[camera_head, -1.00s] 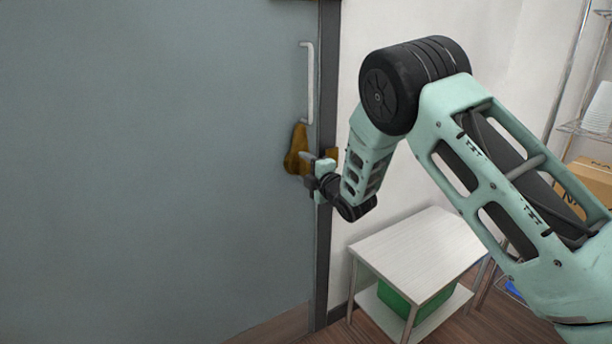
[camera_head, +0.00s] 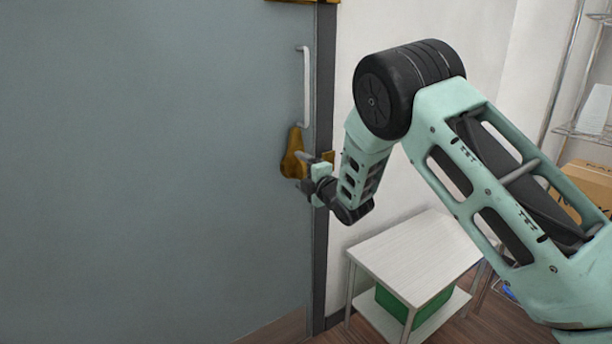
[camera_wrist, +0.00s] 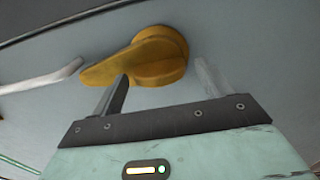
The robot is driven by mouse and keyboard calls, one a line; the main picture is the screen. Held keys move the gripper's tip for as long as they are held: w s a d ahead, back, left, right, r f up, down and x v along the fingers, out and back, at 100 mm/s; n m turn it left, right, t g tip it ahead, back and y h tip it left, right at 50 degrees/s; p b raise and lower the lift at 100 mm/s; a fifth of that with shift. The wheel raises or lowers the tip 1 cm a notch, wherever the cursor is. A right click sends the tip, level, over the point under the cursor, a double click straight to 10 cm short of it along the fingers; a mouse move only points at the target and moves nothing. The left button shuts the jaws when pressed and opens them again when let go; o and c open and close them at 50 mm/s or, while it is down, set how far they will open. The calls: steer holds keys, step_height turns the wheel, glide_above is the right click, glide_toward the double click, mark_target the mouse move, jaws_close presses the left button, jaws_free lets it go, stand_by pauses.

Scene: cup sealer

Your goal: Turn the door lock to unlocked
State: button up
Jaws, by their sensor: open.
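The door lock (camera_head: 293,152) is a brass-coloured piece on the grey door (camera_head: 150,170), just below the door's handle. In the wrist view the lock (camera_wrist: 150,58) shows a round base with a tapered lever pointing left and slightly down. My gripper (camera_head: 303,170) is at the lower right of the lock in the head view. In the wrist view my gripper (camera_wrist: 162,85) is open, with one finger below the lever and the other to the right of the round base. I cannot tell whether a finger touches the lock.
A pale vertical handle (camera_head: 305,88) is above the lock; its end also shows in the wrist view (camera_wrist: 45,80). A white side table (camera_head: 415,250) with a green bin (camera_head: 400,300) stands lower right. A wire shelf with a cardboard box (camera_head: 588,185) is at the far right.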

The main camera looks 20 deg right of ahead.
steer(key=v, duration=1.7)
steer(key=shift+s+b, duration=0.2)
steer(key=shift+b, duration=0.15)
